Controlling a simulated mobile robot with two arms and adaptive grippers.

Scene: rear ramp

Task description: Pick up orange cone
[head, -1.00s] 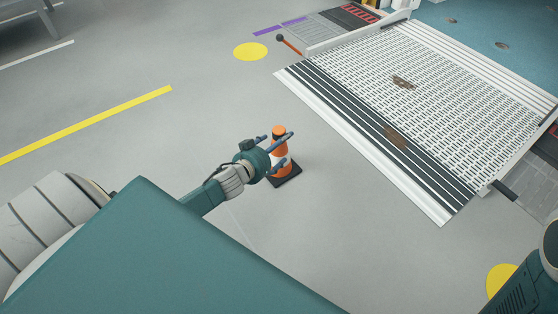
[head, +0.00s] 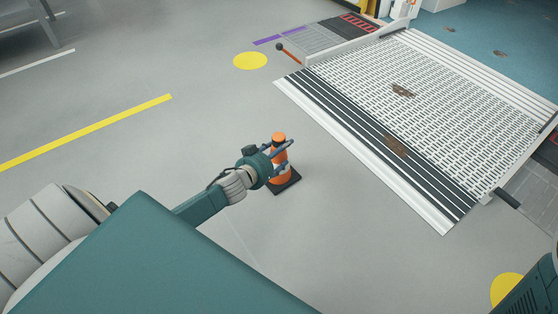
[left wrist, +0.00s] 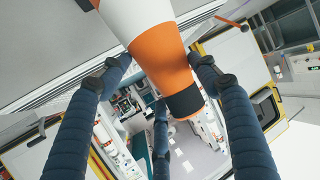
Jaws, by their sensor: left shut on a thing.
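The orange cone (head: 278,140), with a white band and a black square base, stands upright on the grey floor in the middle of the head view. My left gripper (head: 285,156) reaches it from the left and is shut on its body, with fingers on both sides. In the left wrist view the cone (left wrist: 160,55) fills the space between the fingers of my left gripper (left wrist: 158,68), and its black end points down in the picture. The fingers hide part of the cone in the head view. My right gripper is not in view.
A white ramp (head: 430,110) with dark stripes and rusty spots lies to the right of the cone. An orange lever with a black knob (head: 280,46) stands at its far left corner. Yellow floor discs (head: 250,61) and a yellow line (head: 90,131) mark clear floor.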

